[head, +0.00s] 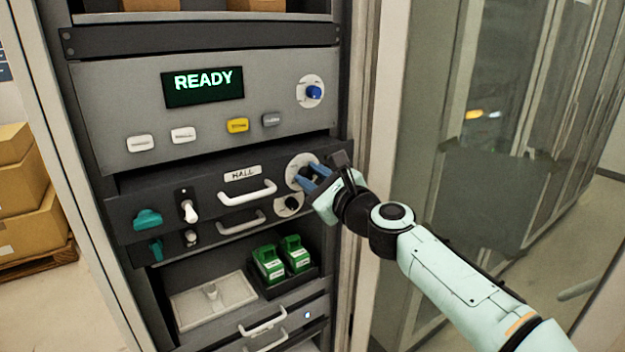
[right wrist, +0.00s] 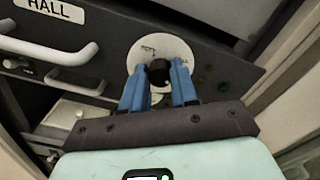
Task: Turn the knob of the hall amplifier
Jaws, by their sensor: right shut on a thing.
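The hall amplifier (head: 147,199) is a dark rack panel with a white HALL label (head: 242,173), which also shows in the right wrist view (right wrist: 55,9). Its knob (right wrist: 159,72) is black and sits on a round white dial plate (right wrist: 178,50). My right gripper (head: 311,176) has blue fingers and reaches the dial from the right. In the right wrist view the right gripper (right wrist: 160,84) is shut on the knob, one finger on each side. The fingers hide the knob's sides and part of the dial's markings. My left gripper is not in view.
Above is a grey panel with a READY display (head: 203,86) and a blue knob (head: 314,92). The amplifier also carries a teal lever (head: 147,219), a white switch (head: 189,211) and a handle (head: 248,193). Green blocks (head: 268,264) stand below. A glass-panelled cabinet (head: 500,180) stands at right.

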